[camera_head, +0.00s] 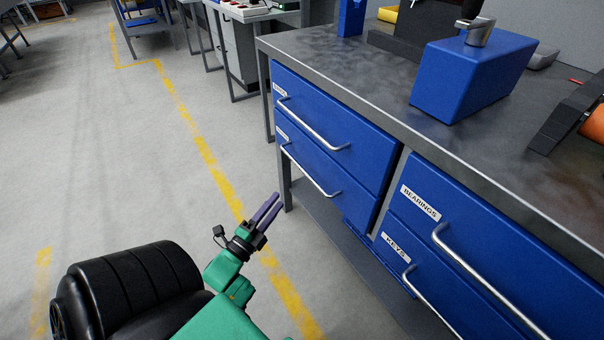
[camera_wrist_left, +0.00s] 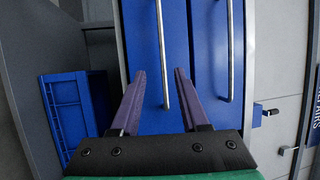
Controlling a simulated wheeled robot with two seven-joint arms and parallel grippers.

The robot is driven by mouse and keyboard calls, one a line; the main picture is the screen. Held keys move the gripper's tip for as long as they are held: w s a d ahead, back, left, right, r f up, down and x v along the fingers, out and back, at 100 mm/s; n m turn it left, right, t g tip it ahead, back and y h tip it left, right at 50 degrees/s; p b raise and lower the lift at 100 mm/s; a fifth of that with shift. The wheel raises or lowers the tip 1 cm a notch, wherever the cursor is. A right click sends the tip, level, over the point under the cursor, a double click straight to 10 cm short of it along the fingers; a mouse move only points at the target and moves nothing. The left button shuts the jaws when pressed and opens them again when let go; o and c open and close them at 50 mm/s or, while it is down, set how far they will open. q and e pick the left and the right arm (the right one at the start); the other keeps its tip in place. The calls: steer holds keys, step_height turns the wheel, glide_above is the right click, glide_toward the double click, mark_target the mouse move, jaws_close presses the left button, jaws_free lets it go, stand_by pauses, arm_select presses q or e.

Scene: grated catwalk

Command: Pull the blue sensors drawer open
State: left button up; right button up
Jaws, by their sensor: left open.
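The bench has two blue drawers at its left, an upper drawer (camera_head: 345,128) and a lower drawer (camera_head: 330,170). Each has a silver bar handle and a white label too small to read, so I cannot tell which is the sensors drawer. Both look shut. The right-hand drawers are labelled BEARINGS (camera_head: 480,228) and KEYS (camera_head: 400,258). My left gripper (camera_head: 272,205) is open and empty, in front of the lower left drawer and apart from it. In the left wrist view, the lower drawer's handle (camera_wrist_left: 162,55) lines up between the purple fingertips. My right gripper is not in view.
A blue block-shaped thing (camera_head: 470,75) with a metal handle stands on the grey bench top (camera_head: 375,75). A blue crate (camera_wrist_left: 65,115) sits below the drawers. The floor left of the bench is clear, with yellow lines.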

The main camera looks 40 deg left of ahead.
mark_target(302, 169)
arm_select(q)
steer(key=w+r, duration=0.1)
steer(key=w, duration=0.3)
steer(key=w+r+b, duration=0.1)
steer(key=w, duration=0.3)
steer(key=w+a, duration=0.1)
steer(key=w, duration=0.4)
steer(key=shift+a+r+b, duration=0.1)
steer(key=shift+r+b, duration=0.2)
steer(key=shift+r, duration=0.1)
steer(key=shift+w+r, duration=0.1)
steer(key=shift+w, duration=0.2)
jaws_close()
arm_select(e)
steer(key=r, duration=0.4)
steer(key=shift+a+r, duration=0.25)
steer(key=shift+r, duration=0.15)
